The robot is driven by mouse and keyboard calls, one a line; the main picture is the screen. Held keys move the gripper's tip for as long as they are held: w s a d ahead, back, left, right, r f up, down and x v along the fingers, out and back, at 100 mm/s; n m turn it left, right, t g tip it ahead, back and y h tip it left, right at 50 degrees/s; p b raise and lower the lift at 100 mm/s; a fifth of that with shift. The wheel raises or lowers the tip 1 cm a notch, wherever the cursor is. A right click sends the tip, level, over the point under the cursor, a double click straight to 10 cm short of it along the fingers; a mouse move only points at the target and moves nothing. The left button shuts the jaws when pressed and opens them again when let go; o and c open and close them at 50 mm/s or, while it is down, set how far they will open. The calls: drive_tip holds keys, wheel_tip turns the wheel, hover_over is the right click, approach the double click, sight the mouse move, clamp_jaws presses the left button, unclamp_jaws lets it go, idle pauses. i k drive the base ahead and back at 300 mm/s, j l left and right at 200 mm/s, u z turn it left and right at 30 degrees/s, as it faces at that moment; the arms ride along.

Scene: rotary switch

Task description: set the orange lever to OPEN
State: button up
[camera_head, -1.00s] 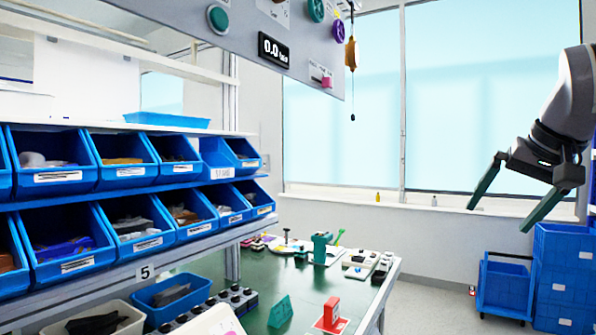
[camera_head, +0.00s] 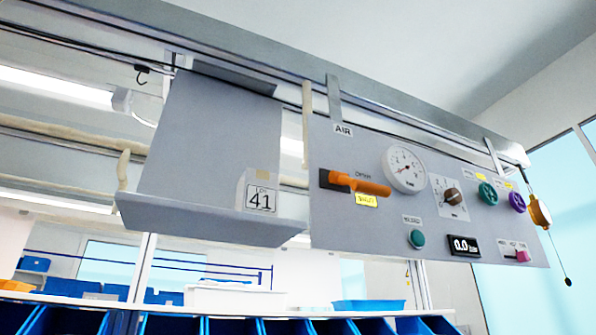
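The orange lever (camera_head: 360,184) is on the left part of the grey hanging panel (camera_head: 330,222), under the AIR label. It points to the right, nearly level and tilted slightly down, from a dark mount (camera_head: 325,179) at its left end. A small label above it seems to read OPEN, and a yellow tag (camera_head: 367,201) sits just below it. My gripper is not in view now.
The panel also bears a round gauge (camera_head: 405,168), a brown rotary knob (camera_head: 453,197), a green button (camera_head: 417,238), a display (camera_head: 464,246), and green (camera_head: 487,194) and purple (camera_head: 517,202) knobs. A grey shelf (camera_head: 215,222) hangs to its left. Blue bins (camera_head: 290,326) line the bottom.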

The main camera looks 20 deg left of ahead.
sight(334, 177)
drive_tip(key=k+j+u, duration=0.1)
drive_tip(key=u, duration=0.85)
